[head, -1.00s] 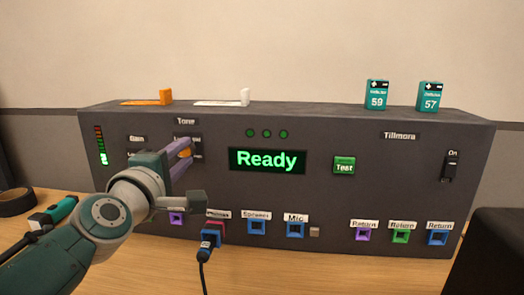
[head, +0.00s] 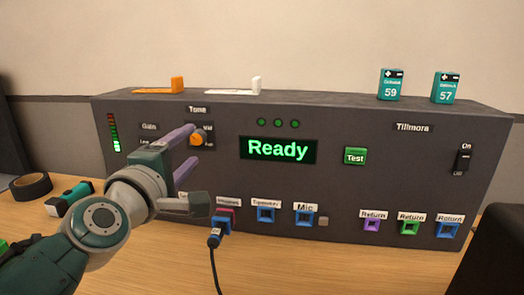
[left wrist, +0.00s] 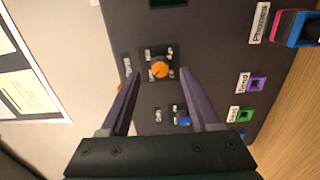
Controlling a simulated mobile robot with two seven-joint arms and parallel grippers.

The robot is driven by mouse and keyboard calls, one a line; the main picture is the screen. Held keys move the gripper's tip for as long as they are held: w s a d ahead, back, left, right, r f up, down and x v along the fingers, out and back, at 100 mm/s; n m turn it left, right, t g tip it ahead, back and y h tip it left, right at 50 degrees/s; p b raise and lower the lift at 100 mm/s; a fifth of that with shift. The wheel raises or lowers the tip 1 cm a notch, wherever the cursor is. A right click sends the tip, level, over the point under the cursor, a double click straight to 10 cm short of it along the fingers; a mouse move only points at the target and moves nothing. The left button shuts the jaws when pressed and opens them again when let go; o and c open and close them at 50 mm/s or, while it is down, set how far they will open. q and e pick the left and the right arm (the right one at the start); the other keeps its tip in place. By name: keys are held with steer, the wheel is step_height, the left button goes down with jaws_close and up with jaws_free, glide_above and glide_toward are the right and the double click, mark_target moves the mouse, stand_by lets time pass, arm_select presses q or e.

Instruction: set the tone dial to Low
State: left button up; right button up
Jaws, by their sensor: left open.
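The tone dial is an orange knob (head: 197,138) under the "Tone" label on the left part of the grey panel (head: 330,195). It also shows in the left wrist view (left wrist: 160,69), with small position labels around it. Its pointer setting is too small to tell. My left gripper (left wrist: 161,73) is open, its two purple fingers reaching toward the panel on either side of the dial, with gaps visible. In the head view my left gripper (head: 190,152) covers the area left of and below the dial. My right gripper is not in view.
A blue knob (left wrist: 185,121) sits near the dial. A green Test button (head: 355,156), a power switch (head: 463,160) and several sockets are on the panel. A cable plug (head: 216,235) is below my gripper.

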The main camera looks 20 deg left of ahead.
arm_select(q)
steer(key=v, duration=0.6)
steer(key=shift+s, duration=0.35)
steer(key=shift+d, duration=0.15)
